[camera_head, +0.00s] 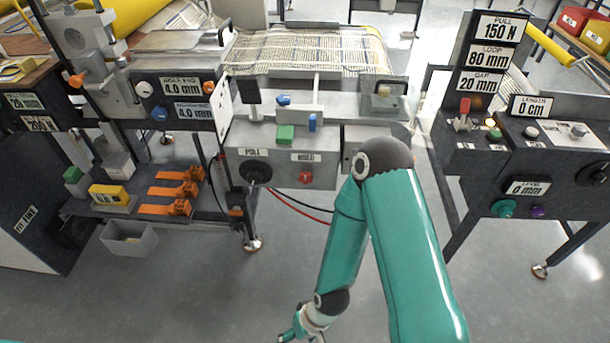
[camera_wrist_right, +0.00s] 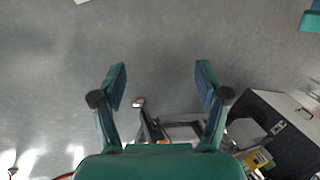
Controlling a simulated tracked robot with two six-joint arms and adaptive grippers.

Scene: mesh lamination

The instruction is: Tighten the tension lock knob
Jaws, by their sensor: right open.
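A red knob (camera_head: 305,178) sits under the HOLD label on the grey front panel of the middle machine. A round black knob (camera_head: 255,172) sits under the PULL label to its left. No label names the tension lock knob, so I cannot tell for sure which one it is. My right gripper (camera_wrist_right: 161,82) is open and empty, with bare floor between its fingers. In the head view my right arm folds down in front of the machine, and its gripper (camera_head: 297,334) is cut by the bottom edge, well below the red knob.
The right console (camera_head: 540,150) has a red lever (camera_head: 464,107), a green knob (camera_head: 503,208) and a purple knob (camera_head: 537,212). A left shelf holds orange clamps (camera_head: 175,190) and a yellow block (camera_head: 109,195). A grey bin (camera_head: 128,238) is below. The floor in front is mostly clear.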

